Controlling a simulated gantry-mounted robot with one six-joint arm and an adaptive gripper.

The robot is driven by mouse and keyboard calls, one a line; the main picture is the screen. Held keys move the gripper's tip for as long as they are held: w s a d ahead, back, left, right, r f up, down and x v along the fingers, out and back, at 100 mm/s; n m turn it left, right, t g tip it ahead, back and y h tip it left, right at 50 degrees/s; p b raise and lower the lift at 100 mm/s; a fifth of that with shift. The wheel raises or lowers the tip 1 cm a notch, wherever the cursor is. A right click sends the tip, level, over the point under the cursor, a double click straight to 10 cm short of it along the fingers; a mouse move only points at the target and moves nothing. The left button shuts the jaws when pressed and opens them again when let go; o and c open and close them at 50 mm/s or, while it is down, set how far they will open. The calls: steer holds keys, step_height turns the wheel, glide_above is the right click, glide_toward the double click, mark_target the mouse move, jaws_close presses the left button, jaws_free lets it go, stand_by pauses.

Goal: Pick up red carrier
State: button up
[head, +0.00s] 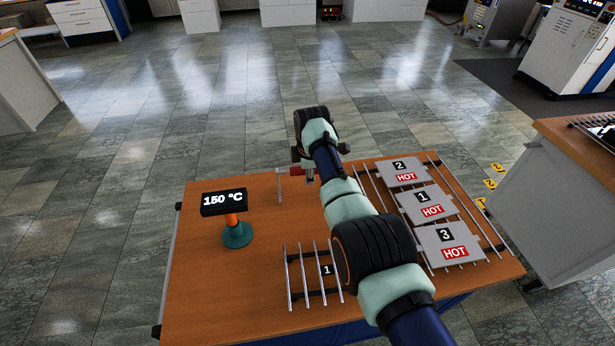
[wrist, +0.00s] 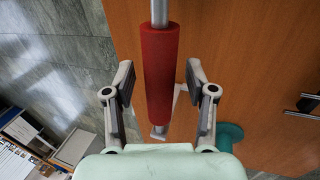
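The red carrier shows in the wrist view as a red cylindrical grip (wrist: 160,75) on a grey metal rod. It lies between the two fingers of my gripper (wrist: 160,88), which is open, with a visible gap on each side of the red grip. In the head view a small red part of the carrier (head: 296,171) shows at the far edge of the wooden table, beside my arm.
The wooden table (head: 225,280) holds a 150 °C display (head: 224,203) on a green-based stand at left and a small rail rack (head: 302,275) marked 1 in front. Grey plates marked HOT (head: 420,204) lie on rails at right. A white cabinet (head: 560,200) stands right of the table.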

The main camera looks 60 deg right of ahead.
jaws_close()
steer(key=shift+r, duration=0.1)
step_height(320, 180, up, 20)
steer(key=p, duration=0.6)
